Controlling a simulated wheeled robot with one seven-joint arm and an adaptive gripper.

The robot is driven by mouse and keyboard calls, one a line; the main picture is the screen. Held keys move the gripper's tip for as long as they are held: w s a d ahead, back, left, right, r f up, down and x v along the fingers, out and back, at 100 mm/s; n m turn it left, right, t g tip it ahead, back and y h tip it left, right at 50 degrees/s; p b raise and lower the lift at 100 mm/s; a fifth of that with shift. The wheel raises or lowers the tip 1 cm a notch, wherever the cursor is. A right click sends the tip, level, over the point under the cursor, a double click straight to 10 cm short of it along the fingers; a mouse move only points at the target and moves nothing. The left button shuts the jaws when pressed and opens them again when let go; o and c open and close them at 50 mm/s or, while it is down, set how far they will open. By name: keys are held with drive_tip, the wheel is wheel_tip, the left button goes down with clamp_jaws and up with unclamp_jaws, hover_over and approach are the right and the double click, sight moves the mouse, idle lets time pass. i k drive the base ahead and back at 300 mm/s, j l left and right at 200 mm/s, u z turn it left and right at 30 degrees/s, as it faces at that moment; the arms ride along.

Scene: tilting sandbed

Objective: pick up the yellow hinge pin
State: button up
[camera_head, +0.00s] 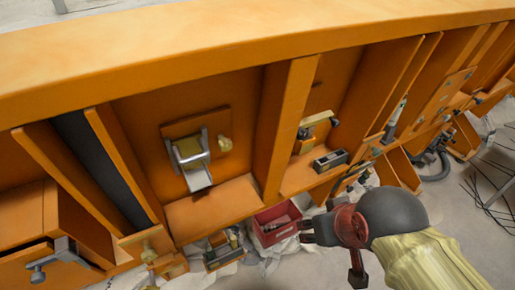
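A small yellow piece (225,144) sits on the orange back panel, just right of a grey metal bracket (191,160). Another yellow piece (317,118) shows by the upright to the right, with a dark end. More dull yellow parts (149,252) are at the lower left. I cannot tell which of these is the yellow hinge pin. My gripper (305,231), with dark and red parts, is at the lower right, apart from these pieces. It points left beside a red bin. Its fingertips are small, and I cannot tell how far apart they are.
A large orange wooden frame (250,42) with upright ribs and shelves fills the view. The red bin (267,231) holds grey items, beside a small box of parts (224,248). A grey box (330,161) stands on a shelf. Cables (493,183) lie at the far right.

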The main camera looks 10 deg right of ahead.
sight(233, 240)
drive_tip(key=u, duration=1.45)
drive_tip(key=i+l+z, duration=0.2)
drive_tip(key=l+z, duration=0.15)
drive_tip(key=l, duration=0.15)
drive_tip(key=k+l, duration=0.1)
drive_tip(key=l, duration=0.2)
drive_tip(key=l+u, duration=0.1)
drive_tip(key=l, duration=0.2)
drive_tip(key=k+l, duration=0.15)
drive_tip(key=l, duration=0.15)
drive_tip(key=u, duration=0.05)
